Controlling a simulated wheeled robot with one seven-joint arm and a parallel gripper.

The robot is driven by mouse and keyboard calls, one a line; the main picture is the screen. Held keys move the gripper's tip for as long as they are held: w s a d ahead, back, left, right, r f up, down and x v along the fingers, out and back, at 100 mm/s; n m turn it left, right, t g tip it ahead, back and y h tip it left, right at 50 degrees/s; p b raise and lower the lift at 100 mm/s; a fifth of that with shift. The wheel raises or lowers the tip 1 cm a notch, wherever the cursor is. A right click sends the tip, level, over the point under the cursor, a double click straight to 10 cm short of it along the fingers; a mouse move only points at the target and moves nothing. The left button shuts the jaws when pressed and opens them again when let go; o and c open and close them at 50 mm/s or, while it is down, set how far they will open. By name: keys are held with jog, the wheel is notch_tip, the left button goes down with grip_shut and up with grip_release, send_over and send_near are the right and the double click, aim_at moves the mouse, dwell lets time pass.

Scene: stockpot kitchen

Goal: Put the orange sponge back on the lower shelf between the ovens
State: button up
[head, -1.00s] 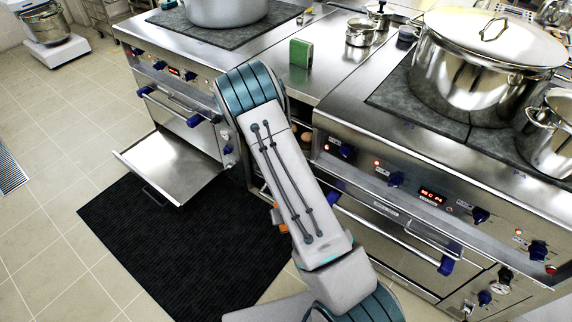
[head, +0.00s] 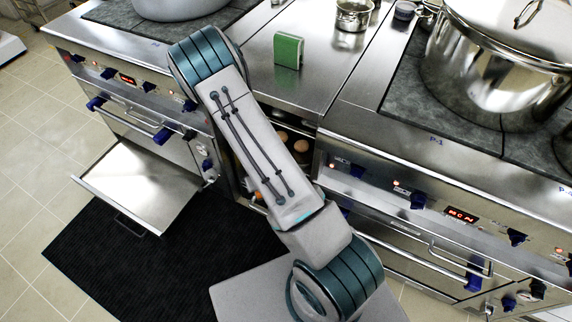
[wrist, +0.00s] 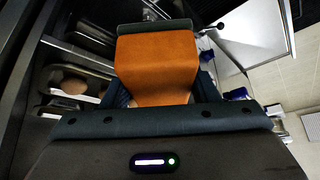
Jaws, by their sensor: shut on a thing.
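The orange sponge (wrist: 158,62) fills the middle of the wrist view, held between the dark jaws of my gripper (wrist: 157,65). My gripper is shut on it. In the head view my arm hides the gripper and most of the sponge; only a small orange patch (head: 258,195) shows at the arm's left edge, in front of the gap between the ovens. Shelves (wrist: 80,65) inside this gap show at the left of the wrist view, with a round brownish thing (wrist: 70,82) on them. In the head view, round tan things (head: 300,146) sit on a shelf there, partly behind my arm.
The left oven's door (head: 140,185) is folded down, jutting out left of my arm over a black mat (head: 110,255). A green box-like thing (head: 288,50) stands on the counter above the gap. A large pot (head: 490,75) stands on the right stove. Blue knobs (head: 418,200) stick out of the fronts.

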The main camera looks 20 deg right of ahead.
jog(key=w+d+f+m+g+h+b, duration=0.1)
jog(key=w+f+m+b, duration=0.15)
jog(key=f+b, duration=0.8)
jog(key=w+f+m+h+b, duration=0.15)
jog(key=f+m+b, duration=0.25)
jog(key=f+b, duration=0.65)
jog(key=w+d+f+m+g+h+b, duration=0.1)
jog(key=f+m+h+b, duration=0.15)
jog(key=f+b, duration=0.85)
jog(key=shift+m+y, duration=0.3)
jog(key=shift+m, duration=0.1)
jog(key=w+d, duration=0.2)
jog(key=d, duration=0.1)
jog(key=w+d+f+b, duration=0.1)
jog(key=w+d, duration=0.2)
jog(key=d, duration=0.1)
jog(key=w+d+f, duration=0.1)
jog(key=w+d, duration=0.2)
jog(key=d, duration=0.1)
jog(key=shift+w, duration=0.15)
jog(key=w+d+b, duration=0.1)
jog(key=w+d+f+b, duration=0.1)
jog(key=d, duration=0.1)
jog(key=shift+w+d+f+b, duration=0.1)
jog(key=shift+w+d+b, duration=0.1)
jog(key=shift+w+b, duration=0.15)
jog(key=shift+f, duration=0.1)
jog(key=shift+f+b, duration=0.5)
jog(key=shift+f, duration=0.15)
jog(key=o, duration=0.9)
